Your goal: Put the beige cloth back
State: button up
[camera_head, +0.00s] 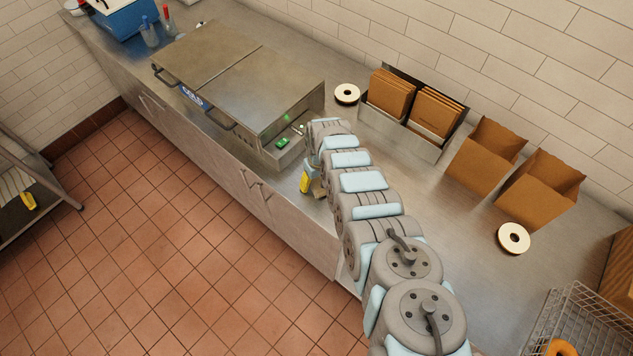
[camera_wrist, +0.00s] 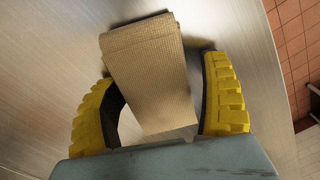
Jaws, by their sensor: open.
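The beige cloth (camera_wrist: 150,75) is folded into a flat strip and lies on the steel counter in the wrist view. My gripper (camera_wrist: 160,72) is open, with one yellow finger on each side of the cloth. A dark gap shows between the left finger and the cloth; the right finger is close to its edge, and I cannot tell whether they touch. In the head view my gripper (camera_head: 308,182) is low at the counter's front edge, just right of the steel unit. Only a small beige patch of cloth (camera_head: 318,189) shows there, mostly hidden by my arm.
A steel lidded unit (camera_head: 240,75) with a green display stands left of my gripper. Behind are a rack of brown bags (camera_head: 412,105), two open bags (camera_head: 487,155) and white rolls (camera_head: 513,238). A wire basket (camera_head: 585,325) is at lower right. The tiled floor (camera_head: 190,250) is clear.

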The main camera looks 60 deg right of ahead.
aim_at(319, 180)
jog(key=shift+s+d+r+p, duration=0.15)
jog(key=shift+r+p, duration=0.1)
jog(key=shift+r, duration=0.15)
jog(key=shift+s+d+r+p, duration=0.1)
jog(key=shift+r+p, duration=0.15)
jog(key=shift+r, duration=0.1)
notch_tip(319, 180, up, 2)
jog(key=shift+r+p, duration=0.25)
jog(key=shift+p, duration=0.45)
jog(key=shift+w+r, duration=0.1)
jog(key=shift+r, duration=0.35)
jog(key=shift+s+r, duration=0.2)
jog(key=shift+r, duration=2.1)
jog(key=shift+d+r, duration=0.1)
jog(key=shift+r, duration=1.45)
